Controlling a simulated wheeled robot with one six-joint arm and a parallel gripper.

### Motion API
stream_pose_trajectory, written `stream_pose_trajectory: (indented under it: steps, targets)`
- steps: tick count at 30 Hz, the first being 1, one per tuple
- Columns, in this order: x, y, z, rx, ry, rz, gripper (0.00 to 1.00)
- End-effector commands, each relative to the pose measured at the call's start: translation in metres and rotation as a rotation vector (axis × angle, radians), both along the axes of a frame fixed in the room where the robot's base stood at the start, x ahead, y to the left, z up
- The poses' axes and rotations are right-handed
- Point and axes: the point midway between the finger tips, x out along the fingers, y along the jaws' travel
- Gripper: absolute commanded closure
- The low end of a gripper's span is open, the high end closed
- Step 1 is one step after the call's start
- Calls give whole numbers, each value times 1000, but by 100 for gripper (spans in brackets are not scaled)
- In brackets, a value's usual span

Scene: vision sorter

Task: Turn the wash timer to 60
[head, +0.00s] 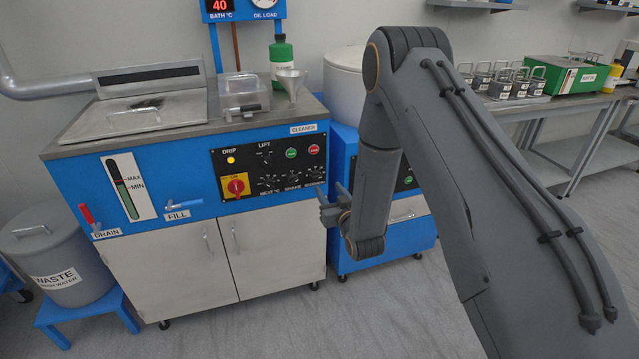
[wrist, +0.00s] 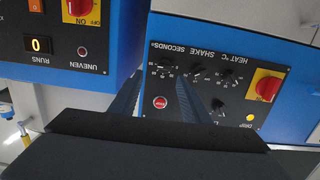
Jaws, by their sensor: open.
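The blue cleaner's black control panel (head: 270,163) has a row of small dials labelled heat, shake and seconds. The seconds dial (head: 315,173) is at the right end in the head view. In the wrist view, which is upside down, the seconds dial (wrist: 166,72) appears between my finger tips, beyond them. Its numbers and pointer are too small to read. My gripper (head: 325,202) is open and empty, in front of the panel's lower right. In the wrist view my gripper (wrist: 158,88) has two dark fingers apart; contact with the dial cannot be told.
The panel also has a red-and-yellow switch (head: 236,186), a lit yellow drip lamp (head: 231,160) and a red button (head: 314,150). A second blue machine (head: 345,235) stands close to the right. Bare floor (head: 400,310) lies in front.

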Motion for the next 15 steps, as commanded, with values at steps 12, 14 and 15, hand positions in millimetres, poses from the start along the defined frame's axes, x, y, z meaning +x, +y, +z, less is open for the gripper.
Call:
stream_pose_trajectory:
  steps: [12, 14, 15]
  targets:
    - [18, 14, -6, 31, -99, 18, 57]
    - [27, 17, -6, 31, -99, 18, 57]
    - [33, 18, -7, 30, -97, 18, 57]
